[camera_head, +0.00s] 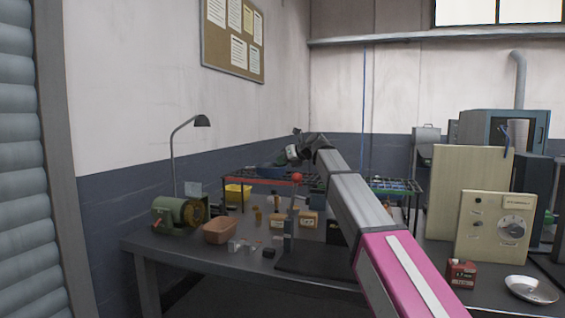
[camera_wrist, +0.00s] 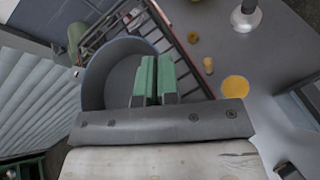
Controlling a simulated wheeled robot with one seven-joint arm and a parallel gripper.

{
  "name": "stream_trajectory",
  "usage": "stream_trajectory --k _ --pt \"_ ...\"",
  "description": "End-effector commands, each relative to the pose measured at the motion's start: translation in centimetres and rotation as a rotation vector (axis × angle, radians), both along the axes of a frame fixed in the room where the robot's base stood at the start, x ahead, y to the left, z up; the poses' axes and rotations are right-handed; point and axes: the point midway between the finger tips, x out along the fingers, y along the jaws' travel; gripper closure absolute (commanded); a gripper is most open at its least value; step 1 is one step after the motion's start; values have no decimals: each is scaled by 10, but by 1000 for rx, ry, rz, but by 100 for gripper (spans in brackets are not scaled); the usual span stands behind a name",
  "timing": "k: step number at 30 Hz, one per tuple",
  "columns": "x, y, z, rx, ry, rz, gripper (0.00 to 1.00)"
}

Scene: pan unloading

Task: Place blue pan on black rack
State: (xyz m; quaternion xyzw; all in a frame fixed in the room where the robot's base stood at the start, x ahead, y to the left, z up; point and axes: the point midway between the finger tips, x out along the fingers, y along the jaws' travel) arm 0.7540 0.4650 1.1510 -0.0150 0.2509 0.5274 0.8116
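The blue pan (camera_head: 271,171) shows in the head view at the left part of a black rack (camera_head: 243,181) on the workbench. In the wrist view the round blue-grey pan (camera_wrist: 97,76) fills the area left of and behind the fingers, overlapping the rack (camera_wrist: 183,48). I cannot tell whether it rests on the rack or is a little above it. My gripper (camera_head: 293,153) is just above and right of the pan in the head view. In the wrist view its green-padded fingers (camera_wrist: 156,78) are close together over the pan. The pan's near side and any handle are hidden, so the grip is unclear.
Small parts lie under the rack.

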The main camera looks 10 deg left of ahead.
Motion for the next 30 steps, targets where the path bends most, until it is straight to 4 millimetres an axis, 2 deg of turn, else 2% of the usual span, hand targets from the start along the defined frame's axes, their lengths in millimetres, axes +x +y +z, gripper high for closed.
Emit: stream_trajectory --k 10,11,13,24,30 --pt "0 0 -2 2 0 0 100" --pt "0 0 -3 1 -1 0 94" --pt "0 0 -2 1 -1 0 72" --pt "0 -1 1 1 -1 0 72" --pt "-10 -25 12 1 -2 -1 72"
